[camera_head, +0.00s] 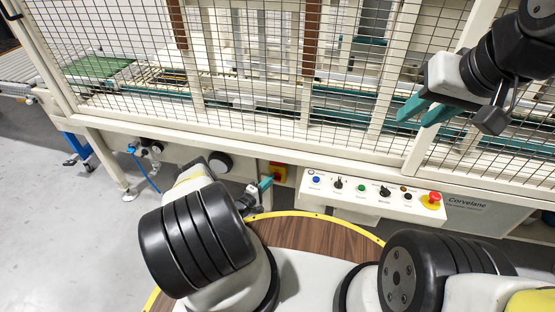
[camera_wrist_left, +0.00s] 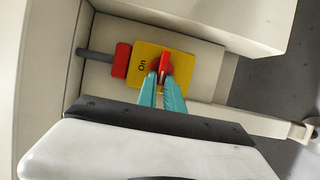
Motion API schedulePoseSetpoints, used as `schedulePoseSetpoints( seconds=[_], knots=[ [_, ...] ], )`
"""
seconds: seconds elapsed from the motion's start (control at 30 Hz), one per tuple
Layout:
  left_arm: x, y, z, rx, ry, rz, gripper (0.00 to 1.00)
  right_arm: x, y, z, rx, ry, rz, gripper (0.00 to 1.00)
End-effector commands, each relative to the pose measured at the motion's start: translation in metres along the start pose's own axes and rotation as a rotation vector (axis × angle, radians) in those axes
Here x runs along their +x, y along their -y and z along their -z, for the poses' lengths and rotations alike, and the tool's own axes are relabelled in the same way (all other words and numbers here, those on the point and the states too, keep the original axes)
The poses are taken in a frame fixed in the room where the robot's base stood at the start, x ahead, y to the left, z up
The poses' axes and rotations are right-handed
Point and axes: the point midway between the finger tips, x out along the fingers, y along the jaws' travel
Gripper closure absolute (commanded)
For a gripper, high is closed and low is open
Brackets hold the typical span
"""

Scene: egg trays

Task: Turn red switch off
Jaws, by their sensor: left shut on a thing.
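The red switch (camera_wrist_left: 166,66) is a red knob on a yellow plate (camera_wrist_left: 143,78) marked "On", on the side of a beige box. In the head view my left gripper (camera_head: 265,184) is small and partly hidden by my arm. My right gripper (camera_head: 424,109) is open and empty in front of the mesh at upper right.
A control panel (camera_head: 347,195) with several buttons and a red emergency stop (camera_head: 434,197) is right of the switch. The mesh fence (camera_head: 250,70) spans the back. A wooden round top with a yellow edge (camera_head: 318,230) lies below. Grey floor is open at left.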

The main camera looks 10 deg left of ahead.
Motion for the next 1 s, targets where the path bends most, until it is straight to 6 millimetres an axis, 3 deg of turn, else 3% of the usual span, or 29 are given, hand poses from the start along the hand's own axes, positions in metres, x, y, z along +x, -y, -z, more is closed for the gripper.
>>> schedulePoseSetpoints(
  seconds=[0.07, 0.1, 0.2, 0.63, 1.0],
  knots=[
    [0.004, -0.003, 0.005, 0.003, -0.008, -0.003, 1.0, 0.0, 0.0, 0.0, 0.0, 0.0, 0.0, 0.68],
    [0.004, -0.003, 0.004, 0.003, -0.008, -0.003, 0.81, 0.0, 0.0, 0.0, 0.0, 0.0, 0.0, 0.68],
    [0.004, -0.003, 0.004, 0.003, -0.007, -0.004, 0.67, 0.0, 0.0, 0.0, 0.0, 0.0, 0.0, 0.68],
    [-0.004, -0.001, 0.002, 0.001, -0.003, 0.0, 0.67, 0.0, 0.0, 0.0, 0.0, 0.0, 0.0, 0.68],
    [-0.062, -0.001, 0.002, 0.001, -0.004, 0.0, 0.67, 0.0, 0.0, 0.0, 0.0, 0.0, 0.0, 0.68]
  ],
)
